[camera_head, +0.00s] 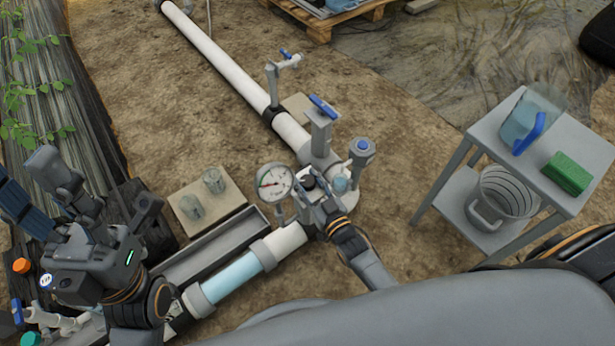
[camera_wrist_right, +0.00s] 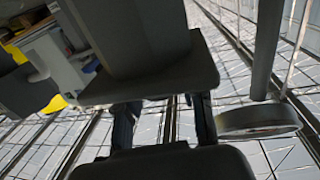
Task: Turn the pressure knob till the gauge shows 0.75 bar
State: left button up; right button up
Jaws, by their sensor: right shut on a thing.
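The pressure gauge (camera_head: 274,182) has a round white dial and stands upright on the pipe, left of my right gripper. Its needle is too small to read exactly. My right gripper (camera_head: 314,190) is shut on the dark pressure knob (camera_head: 309,182), whose sides the fingers mostly hide. In the right wrist view the dark fingers fill the middle, and a round grey disc on a post (camera_wrist_right: 258,122), which may be the gauge, is at right. My left gripper (camera_head: 106,204) is open and empty at the left, its fingers spread, well apart from the gauge and knob.
A blue-handled valve (camera_head: 322,107) and a blue-capped fitting (camera_head: 362,147) stand close behind the right gripper. Bare soil lies between.

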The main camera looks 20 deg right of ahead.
jog(key=shift+m+h, duration=0.6)
jog(key=shift+h, duration=0.4)
jog(key=o, duration=1.2)
jog(key=s, duration=0.8)
jog(key=s+d, duration=0.1)
jog(key=s, duration=0.3)
